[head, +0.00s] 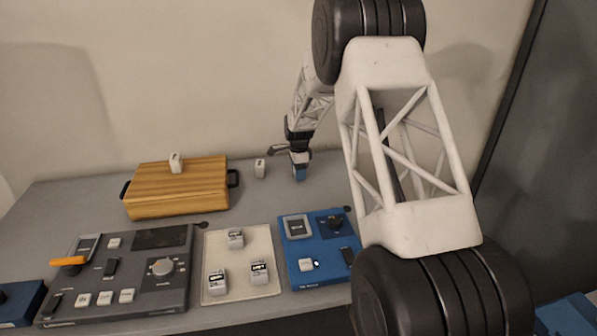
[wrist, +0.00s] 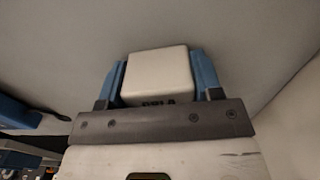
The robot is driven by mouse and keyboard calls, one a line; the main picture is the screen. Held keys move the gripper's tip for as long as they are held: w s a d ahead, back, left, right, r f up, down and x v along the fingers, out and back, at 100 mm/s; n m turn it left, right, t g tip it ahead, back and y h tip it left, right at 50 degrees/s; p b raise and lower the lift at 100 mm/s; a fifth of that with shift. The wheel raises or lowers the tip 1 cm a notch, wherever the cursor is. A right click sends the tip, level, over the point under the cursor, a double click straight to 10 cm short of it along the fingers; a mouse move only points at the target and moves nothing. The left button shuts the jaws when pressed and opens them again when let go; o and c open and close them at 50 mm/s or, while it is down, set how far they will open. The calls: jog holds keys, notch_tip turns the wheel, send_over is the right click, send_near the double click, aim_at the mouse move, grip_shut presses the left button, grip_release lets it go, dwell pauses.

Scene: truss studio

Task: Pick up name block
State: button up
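A white block (wrist: 158,72) with rounded corners sits between the two blue fingers of my gripper (wrist: 160,80) in the wrist view. Dark lettering shows on its near edge, partly hidden by the gripper's dark bar, and I cannot read it fully. The fingers lie against both sides of the block, so my gripper looks shut on it. In the head view my gripper (head: 299,172) points down at the back of the table, right of a standing white block (head: 260,168). The held block cannot be made out there, nor whether it touches the table.
A wooden box (head: 178,190) with black handles has a white block (head: 176,163) on top. In front are a dark control panel (head: 125,270), a pale tray (head: 240,240) with three labelled blocks, and a blue panel (head: 318,245).

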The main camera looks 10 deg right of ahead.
jog(key=shift+c, duration=1.3)
jog(key=shift+r, duration=0.75)
notch_tip(320, 180, up, 2)
jog(key=shift+r, duration=0.1)
jog(key=s, duration=0.5)
jog(key=s+r, duration=0.1)
jog(key=s, duration=1)
jog(key=shift+a+r, duration=0.15)
jog(key=shift+a, duration=0.1)
jog(key=shift+a+r+n, duration=0.15)
jog(key=shift+a+n, duration=0.15)
jog(key=shift+a, duration=0.25)
jog(key=s+a+r+n, duration=0.2)
jog(key=a+n, duration=0.3)
jog(key=a, duration=0.6)
jog(key=s+a+r+n, duration=0.2)
jog(key=a+r+n, duration=0.2)
jog(key=a, duration=0.7)
jog(key=s+a+r+n, duration=0.2)
jog(key=a+r+n, duration=0.1)
jog(key=a+n, duration=0.5)
jog(key=a, duration=0.3)
